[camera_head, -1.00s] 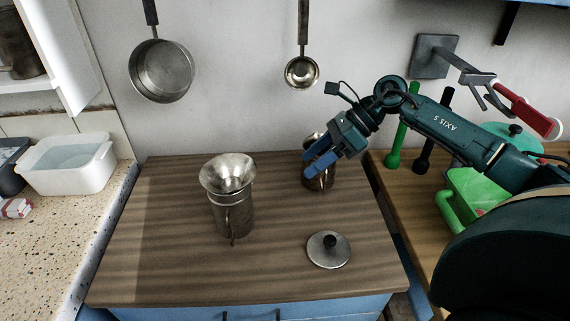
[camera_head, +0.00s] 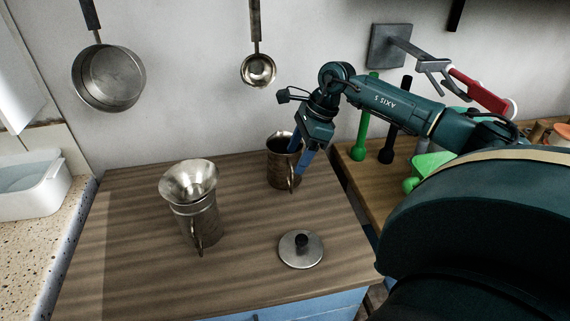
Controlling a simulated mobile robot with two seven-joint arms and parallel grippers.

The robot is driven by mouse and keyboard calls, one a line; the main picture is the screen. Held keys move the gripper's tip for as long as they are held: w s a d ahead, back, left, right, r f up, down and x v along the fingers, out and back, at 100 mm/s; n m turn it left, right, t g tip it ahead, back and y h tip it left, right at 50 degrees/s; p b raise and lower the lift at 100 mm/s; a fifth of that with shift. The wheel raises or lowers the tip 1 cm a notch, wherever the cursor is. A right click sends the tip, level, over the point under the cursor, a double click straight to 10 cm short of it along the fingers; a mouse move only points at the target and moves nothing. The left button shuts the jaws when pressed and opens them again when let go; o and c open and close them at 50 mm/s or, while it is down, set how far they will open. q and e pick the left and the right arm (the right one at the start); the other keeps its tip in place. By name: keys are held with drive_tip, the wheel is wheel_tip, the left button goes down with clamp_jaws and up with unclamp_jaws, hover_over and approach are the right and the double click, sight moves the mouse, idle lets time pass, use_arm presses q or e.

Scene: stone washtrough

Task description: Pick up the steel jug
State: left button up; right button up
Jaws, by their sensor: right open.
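Two metal vessels with handles stand upright on the brown wooden top, and I cannot tell for sure which is the steel jug. One is an open, darker metal jug (camera_head: 279,172) at the back, its handle towards the front right. The other is a shinier steel vessel (camera_head: 198,220) at front left, with a wide flared, funnel-like top. My right gripper (camera_head: 301,160) is open, its blue fingers pointing down at the back jug's right side, close to the handle. Whether they touch it is unclear. My left gripper is not in view.
A round metal lid (camera_head: 300,252) with a black knob lies at the front right of the wooden top (camera_head: 120,265). A pan (camera_head: 108,78) and a ladle (camera_head: 258,70) hang on the wall. Green and dark upright items and a red-handled tool are near my right arm.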

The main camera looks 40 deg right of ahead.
sight(293, 163)
drive_tip(key=x, duration=0.4)
drive_tip(key=shift+w+d+f+p, duration=0.1)
drive_tip(key=shift+w+d+p, duration=0.05)
drive_tip(key=shift+d+p, duration=0.15)
drive_tip(key=shift+c, duration=0.4)
clamp_jaws()
